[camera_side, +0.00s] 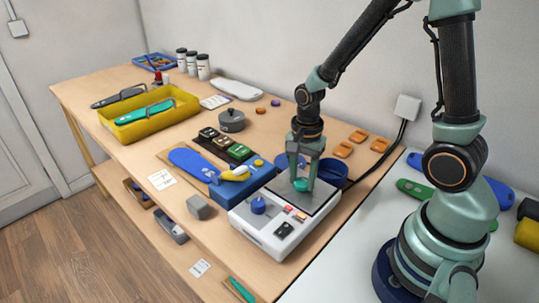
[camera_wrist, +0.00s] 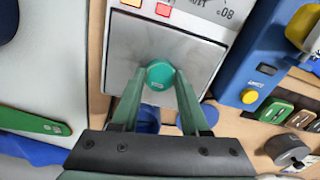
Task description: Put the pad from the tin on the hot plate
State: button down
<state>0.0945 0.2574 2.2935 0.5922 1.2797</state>
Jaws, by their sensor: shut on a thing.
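The pad (camera_side: 302,186) is a small round green-teal piece, and it also shows in the wrist view (camera_wrist: 159,75). My gripper (camera_side: 303,182) is shut on it, with the pad between the two green fingertips. The pad is over the grey metal top of the hot plate (camera_side: 268,225), a white unit with a blue knob and small buttons. I cannot tell whether the pad touches the metal. A dark blue round container (camera_side: 333,173), which looks like the tin, stands behind the hot plate, partly hidden by my gripper. Its inside is not clear.
A blue block (camera_side: 235,190) with a blue insole and a yellow clamp stands left of the hot plate. Orange pieces (camera_side: 343,150) lie behind to the right. A cable runs along the back right.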

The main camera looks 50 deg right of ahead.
jog(key=shift+c, duration=2)
grip_release()
notch_tip(320, 180, up, 12)
notch_tip(320, 180, up, 6)
jog(key=n+t, duration=0.4)
jog(key=n, duration=0.8)
send_over(302, 182)
jog(key=s+a, duration=0.2)
jog(key=n, duration=0.2)
jog(key=s+a+r+n+t, duration=0.1)
jog(key=shift+r+n+t, duration=0.25)
jog(key=shift+n+t, duration=0.05)
jog(key=shift+n, duration=0.1)
